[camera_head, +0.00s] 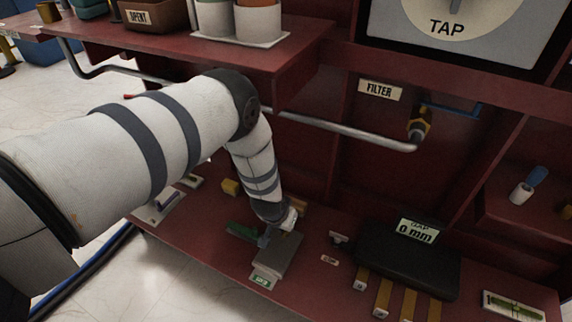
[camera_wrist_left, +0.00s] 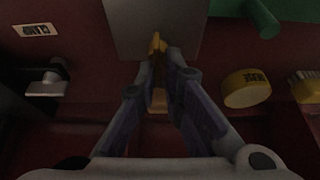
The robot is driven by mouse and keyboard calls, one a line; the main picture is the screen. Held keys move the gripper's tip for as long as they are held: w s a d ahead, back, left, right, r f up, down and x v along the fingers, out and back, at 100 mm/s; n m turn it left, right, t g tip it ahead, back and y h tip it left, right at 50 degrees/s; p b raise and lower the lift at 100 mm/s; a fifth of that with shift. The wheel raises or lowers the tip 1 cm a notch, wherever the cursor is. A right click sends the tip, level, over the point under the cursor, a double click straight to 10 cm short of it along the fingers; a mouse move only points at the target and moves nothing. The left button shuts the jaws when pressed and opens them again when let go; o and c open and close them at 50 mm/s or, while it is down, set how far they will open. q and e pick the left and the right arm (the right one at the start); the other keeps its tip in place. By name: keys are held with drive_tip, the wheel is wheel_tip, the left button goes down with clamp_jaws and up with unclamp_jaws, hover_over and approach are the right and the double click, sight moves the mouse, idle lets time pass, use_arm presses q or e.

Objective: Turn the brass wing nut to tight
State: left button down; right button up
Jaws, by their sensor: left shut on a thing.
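My left gripper (camera_wrist_left: 160,68) reaches down over the lower red shelf and is shut on the brass wing nut (camera_wrist_left: 157,43). The nut shows as a small yellow piece between the fingertips, at the edge of a grey block (camera_wrist_left: 130,25). In the head view my left gripper (camera_head: 268,236) is small and dark beside the grey block (camera_head: 279,256), and it hides the nut there. How far the nut is turned cannot be told. My right gripper is in neither view.
A black box (camera_head: 405,262) with a "GAP 0 mm" sign (camera_head: 417,231) stands to the right. A green part (camera_head: 242,232) lies left of the block. In the wrist view, a yellow round piece (camera_wrist_left: 246,89) lies right and a small fitting (camera_wrist_left: 50,79) left. A pipe (camera_head: 340,130) crosses above.

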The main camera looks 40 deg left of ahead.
use_arm(q)
drive_tip(key=shift+d, duration=0.3)
